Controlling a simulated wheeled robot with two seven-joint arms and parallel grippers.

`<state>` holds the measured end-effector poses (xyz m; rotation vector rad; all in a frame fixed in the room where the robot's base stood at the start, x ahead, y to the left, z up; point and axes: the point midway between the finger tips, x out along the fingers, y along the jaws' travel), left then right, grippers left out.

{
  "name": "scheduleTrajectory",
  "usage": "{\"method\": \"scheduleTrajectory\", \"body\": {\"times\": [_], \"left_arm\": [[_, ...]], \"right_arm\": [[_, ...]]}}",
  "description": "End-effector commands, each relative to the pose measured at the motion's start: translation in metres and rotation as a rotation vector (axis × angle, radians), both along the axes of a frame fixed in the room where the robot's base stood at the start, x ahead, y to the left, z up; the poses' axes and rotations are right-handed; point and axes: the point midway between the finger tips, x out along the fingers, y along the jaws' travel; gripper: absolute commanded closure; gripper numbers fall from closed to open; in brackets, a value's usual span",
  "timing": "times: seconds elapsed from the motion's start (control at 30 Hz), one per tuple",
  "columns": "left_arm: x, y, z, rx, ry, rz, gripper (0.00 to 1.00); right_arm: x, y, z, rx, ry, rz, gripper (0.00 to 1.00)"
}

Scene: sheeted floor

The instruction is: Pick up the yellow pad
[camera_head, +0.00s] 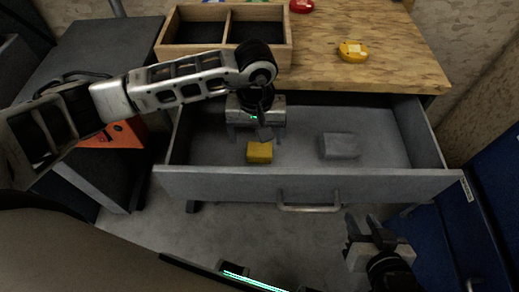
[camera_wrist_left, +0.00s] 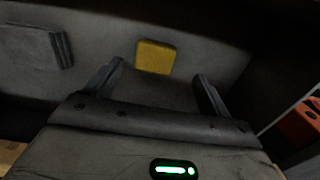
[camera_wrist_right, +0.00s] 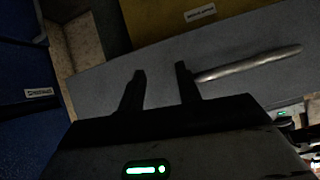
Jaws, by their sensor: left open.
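The yellow pad (camera_head: 259,152) lies on the floor of the open grey drawer (camera_head: 310,185), near its front wall. In the left wrist view the yellow pad (camera_wrist_left: 156,57) sits ahead of my left gripper, roughly between the lines of its fingers. My left gripper (camera_head: 260,128) reaches down into the drawer, just behind the pad. Its fingers (camera_wrist_left: 158,85) are apart with nothing between them. My right gripper (camera_head: 365,232) is outside the drawer, in front of it at the lower right. Its fingers (camera_wrist_right: 160,78) are apart and empty, facing the drawer's front and handle.
A grey block (camera_head: 339,146) lies in the drawer right of the pad. The wooden top (camera_head: 400,60) above holds a divided wooden box (camera_head: 285,55), a yellow item (camera_head: 353,51) and a red item (camera_head: 302,6). An orange thing (camera_head: 108,136) is at left. A blue cabinet (camera_head: 495,200) stands at right.

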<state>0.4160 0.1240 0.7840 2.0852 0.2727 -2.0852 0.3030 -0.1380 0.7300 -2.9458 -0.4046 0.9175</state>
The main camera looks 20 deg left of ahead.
Motion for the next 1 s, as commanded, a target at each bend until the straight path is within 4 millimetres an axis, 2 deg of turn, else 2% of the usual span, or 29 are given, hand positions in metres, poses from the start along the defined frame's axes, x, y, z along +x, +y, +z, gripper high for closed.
{"method": "scheduleTrajectory", "body": {"times": [0.1,0.27,0.5,0.6,0.87,0.97,1.0], "left_arm": [[0.0,0.0,-0.013,0.0,0.001,0.001,0.18],[0.001,-0.001,-0.023,-0.003,0.002,0.001,0.18],[0.008,-0.005,-0.057,-0.002,0.004,0.002,0.18],[0.008,-0.005,-0.066,-0.003,0.002,0.002,0.18],[0.009,-0.004,-0.069,-0.003,-0.001,0.0,0.18],[0.009,-0.004,-0.069,-0.003,-0.001,0.0,0.43],[0.009,-0.004,-0.069,-0.003,-0.001,0.001,0.54]], "right_arm": [[0.0,0.0,0.0,0.0,0.001,0.0,0.66],[0.0,0.0,0.001,-0.001,0.001,0.001,0.66],[0.0,0.0,0.003,-0.007,0.001,0.001,0.66],[0.0,0.0,0.002,-0.008,0.002,0.002,0.66],[0.0,0.0,0.002,-0.009,0.001,0.002,0.66],[0.0,-0.001,0.002,-0.01,0.0,0.003,0.66],[0.0,-0.001,0.002,-0.01,0.0,0.003,0.66]]}}
